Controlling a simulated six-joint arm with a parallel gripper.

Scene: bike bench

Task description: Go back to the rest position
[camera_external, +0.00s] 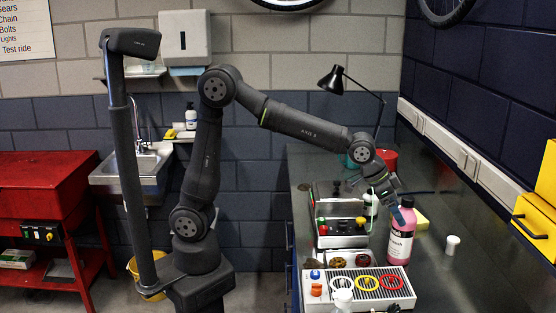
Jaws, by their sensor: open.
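My gripper (389,198) is above the bench (450,286), just up and left of a pink bottle (402,236) with a label. It points down and to the right. Its fingers are open, with a blue tip seen close to the bottle's top. Whether it touches the bottle I cannot tell. My arm reaches across from its stand at the left, bent at the elbow.
A light tray (410,301) with coloured rings stands at the bench front. Behind it is a grey device (341,226) with coloured knobs. A black lamp (334,78), a yellow block (421,221) and a white cap (452,244) are nearby. Bench right of the cap is clear.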

